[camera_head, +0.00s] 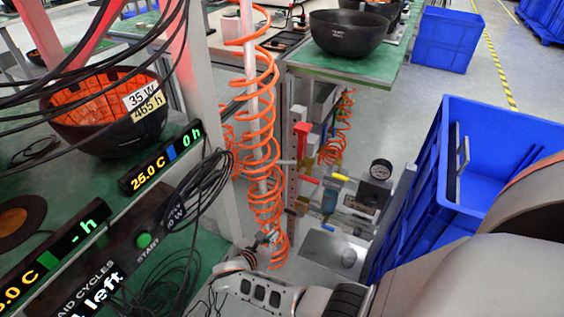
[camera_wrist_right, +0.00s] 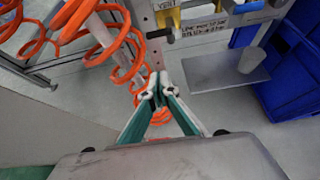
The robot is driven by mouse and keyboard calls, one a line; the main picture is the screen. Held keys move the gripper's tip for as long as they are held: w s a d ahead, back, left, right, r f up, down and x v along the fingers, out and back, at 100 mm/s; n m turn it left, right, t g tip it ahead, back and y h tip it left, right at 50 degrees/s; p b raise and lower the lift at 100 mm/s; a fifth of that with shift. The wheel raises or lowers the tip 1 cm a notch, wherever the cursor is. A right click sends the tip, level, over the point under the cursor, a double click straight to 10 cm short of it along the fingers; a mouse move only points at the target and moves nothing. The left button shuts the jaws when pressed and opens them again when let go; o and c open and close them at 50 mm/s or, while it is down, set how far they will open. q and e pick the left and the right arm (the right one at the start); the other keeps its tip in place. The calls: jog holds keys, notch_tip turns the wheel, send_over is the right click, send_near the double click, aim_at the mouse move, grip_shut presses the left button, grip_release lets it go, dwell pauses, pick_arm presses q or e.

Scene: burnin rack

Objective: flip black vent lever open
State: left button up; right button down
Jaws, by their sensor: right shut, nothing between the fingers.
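A small valve panel with coloured handles stands low behind the orange coiled hose in the head view. Its post (camera_head: 293,190) carries a red handle (camera_head: 302,130) high up and another red handle lower down. In the right wrist view, a yellow vent tag (camera_wrist_right: 166,6) shows at the top edge, with a small dark part (camera_wrist_right: 168,38) below it; I cannot tell for sure that this is the black vent lever or how it is set. My right gripper (camera_wrist_right: 158,92) is shut and empty, below and apart from the tag. It also shows low by the hose in the head view (camera_head: 269,238). My left gripper is out of view.
The orange coiled hose (camera_head: 262,130) hangs close to the right gripper. Black cables (camera_head: 185,205) droop over the rack at left.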

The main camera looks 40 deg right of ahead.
jog(key=s+f+b+x, duration=0.1)
jog(key=b+x, duration=0.3)
jog(key=x, duration=0.6)
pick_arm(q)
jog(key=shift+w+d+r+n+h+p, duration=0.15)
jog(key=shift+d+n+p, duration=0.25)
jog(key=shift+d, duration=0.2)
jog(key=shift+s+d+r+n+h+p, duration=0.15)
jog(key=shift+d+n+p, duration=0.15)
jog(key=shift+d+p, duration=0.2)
pick_arm(e)
jog(key=r, duration=0.1)
jog(key=w+r, duration=0.1)
jog(key=r, duration=0.3)
jog(key=shift+w+d, duration=0.15)
jog(key=shift+d, duration=0.2)
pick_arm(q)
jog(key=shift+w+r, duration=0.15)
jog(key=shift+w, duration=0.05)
